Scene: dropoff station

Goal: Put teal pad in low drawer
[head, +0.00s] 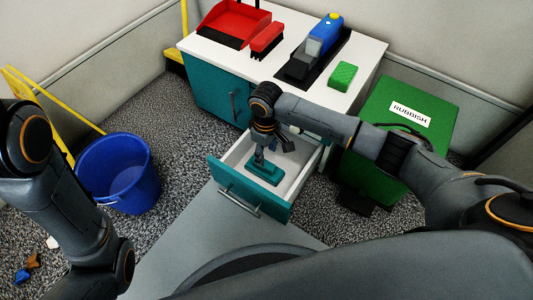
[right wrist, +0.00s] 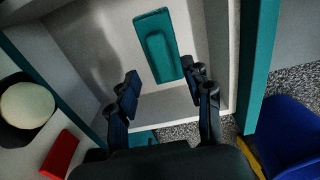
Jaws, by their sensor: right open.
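The teal pad (head: 264,172) lies flat on the floor of the open low drawer (head: 228,184) of the white and teal cabinet. My right gripper (head: 273,152) is over the drawer, close to the pad, with its fingers apart and nothing between them. In the right wrist view the pad (right wrist: 158,45) lies on the drawer's pale floor, beyond the spread fingertips (right wrist: 162,78), and looks free of them. My left arm is at the left of the head view; its gripper is out of the picture.
A green rubbish bin (head: 390,140) stands right of the drawer. A blue bucket (head: 118,172) stands left on the carpet.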

